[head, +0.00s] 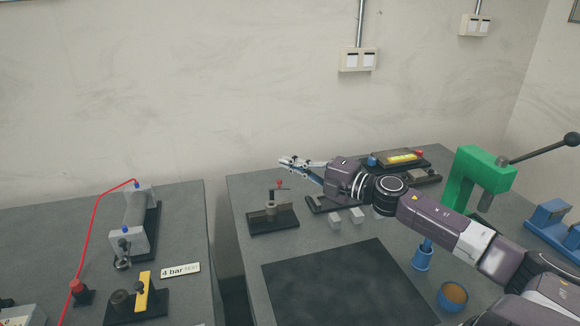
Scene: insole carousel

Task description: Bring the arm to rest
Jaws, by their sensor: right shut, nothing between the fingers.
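My right arm (430,213) comes in from the lower right and reaches over the right table. Its gripper (286,163) points left and is shut and empty, in the air above the back part of the table. It is apart from the fixtures below it. My left gripper does not show.
Below the gripper stand a small clamp fixture (272,221) and light blocks (345,217). A dark mat (345,284) lies in front. A green press (478,178), a blue holder (422,257) and an orange-filled cup (453,296) are right. A gap separates the left table (185,225).

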